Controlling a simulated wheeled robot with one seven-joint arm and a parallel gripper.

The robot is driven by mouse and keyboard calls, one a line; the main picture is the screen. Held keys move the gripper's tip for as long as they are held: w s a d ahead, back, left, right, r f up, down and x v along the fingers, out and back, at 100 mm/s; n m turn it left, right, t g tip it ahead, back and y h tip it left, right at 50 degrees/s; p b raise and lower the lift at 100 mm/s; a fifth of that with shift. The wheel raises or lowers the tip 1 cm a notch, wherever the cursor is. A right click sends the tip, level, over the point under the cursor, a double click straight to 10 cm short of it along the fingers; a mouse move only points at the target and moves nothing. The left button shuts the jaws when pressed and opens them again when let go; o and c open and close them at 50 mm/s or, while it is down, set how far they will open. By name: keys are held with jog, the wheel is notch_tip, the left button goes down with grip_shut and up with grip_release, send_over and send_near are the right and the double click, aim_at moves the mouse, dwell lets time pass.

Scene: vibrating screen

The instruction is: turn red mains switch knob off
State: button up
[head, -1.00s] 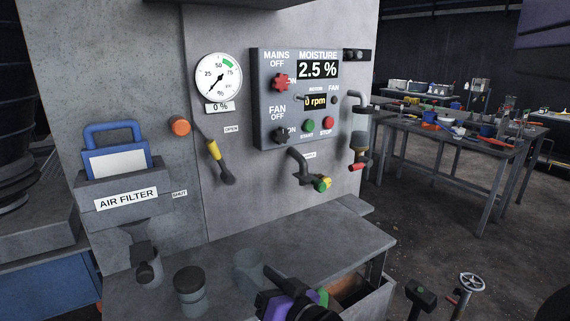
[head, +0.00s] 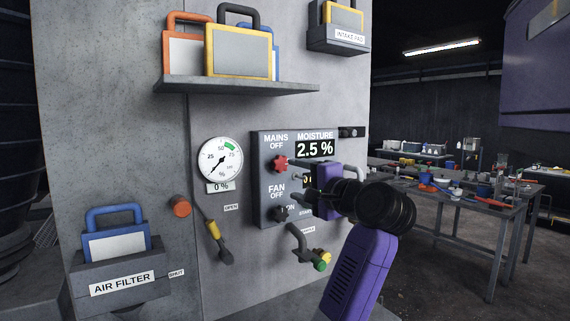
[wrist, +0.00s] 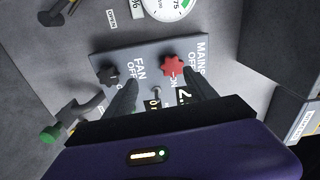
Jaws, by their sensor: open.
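The red mains knob (head: 280,164) is a star-shaped knob at the upper left of the grey control panel (head: 262,208), under the label MAINS OFF. In the wrist view the red knob (wrist: 172,66) lies ahead of my gripper, near the right finger. My gripper (head: 294,188) is in front of the panel, to the lower right of the red knob, with its fingers pointing at the panel. In the wrist view my gripper (wrist: 155,88) is open and empty, its two fingers apart. I cannot tell whether a finger touches the panel. My arm hides the panel's right part.
The black fan knob (head: 280,213) sits below the red knob. A shelf (head: 240,86) with framed filters hangs above.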

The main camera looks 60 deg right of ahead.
aim_at(282, 165)
jog(key=shift+m, duration=0.3)
jog(key=shift+w+d+r+p, duration=0.3)
jog(key=shift+w+d+r, duration=0.1)
jog(key=shift+w+d, duration=0.45)
jog(key=shift+w+d+r+p, duration=0.3)
jog(key=shift+w+d, duration=0.35)
jog(key=shift+w, duration=0.45)
jog(key=shift+w+d+r+p, duration=0.25)
jog(key=shift+w+d+r, duration=0.2)
jog(key=shift+w+d, duration=0.4)
jog(key=shift+w+a, duration=0.1)
jog(key=c, duration=1.3)
